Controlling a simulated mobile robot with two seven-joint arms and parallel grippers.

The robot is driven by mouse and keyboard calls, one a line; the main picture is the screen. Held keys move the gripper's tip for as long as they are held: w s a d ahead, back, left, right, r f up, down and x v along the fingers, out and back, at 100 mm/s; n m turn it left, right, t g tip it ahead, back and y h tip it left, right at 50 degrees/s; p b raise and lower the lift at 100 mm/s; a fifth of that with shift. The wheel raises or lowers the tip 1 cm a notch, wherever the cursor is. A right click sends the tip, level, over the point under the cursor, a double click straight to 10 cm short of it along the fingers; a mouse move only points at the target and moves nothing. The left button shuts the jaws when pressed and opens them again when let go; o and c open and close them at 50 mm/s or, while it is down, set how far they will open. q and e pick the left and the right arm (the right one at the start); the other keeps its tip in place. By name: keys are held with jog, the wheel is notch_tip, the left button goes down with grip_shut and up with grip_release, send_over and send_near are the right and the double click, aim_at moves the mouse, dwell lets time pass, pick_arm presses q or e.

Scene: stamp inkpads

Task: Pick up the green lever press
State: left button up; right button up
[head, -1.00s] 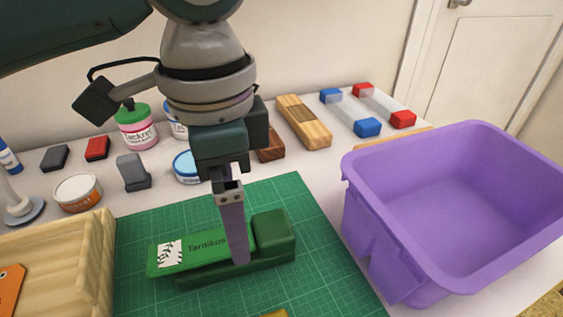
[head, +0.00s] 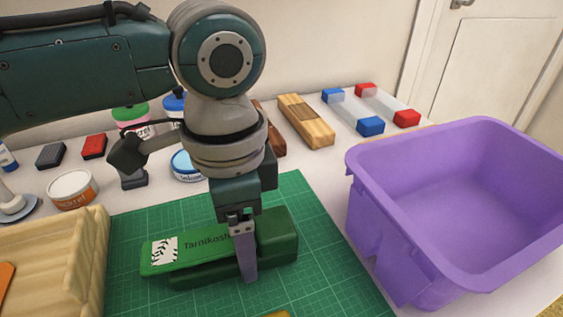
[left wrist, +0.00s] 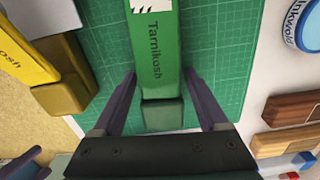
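The green lever press (head: 188,252), marked "Tarnikosh", lies on the green cutting mat (head: 320,243). It also shows in the left wrist view (left wrist: 155,55). My left gripper (head: 247,277) points down over it near its dark green block end. In the left wrist view the two purple fingers (left wrist: 160,78) stand on either side of the press, apart, with narrow gaps. The near finger hides part of the press in the head view. Part of what looks like my right gripper (left wrist: 22,160) shows at the lower left of the wrist view; its opening is unclear.
A purple bin (head: 455,205) stands right of the mat and a wooden tray (head: 98,235) left. A yellow press (left wrist: 25,60) lies on the near side. Jars, blocks and stamps line the back, including a wooden block (head: 307,120). Bare mat surrounds the press.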

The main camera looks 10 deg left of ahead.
pick_arm(q)
grip_shut()
dwell(0.4)
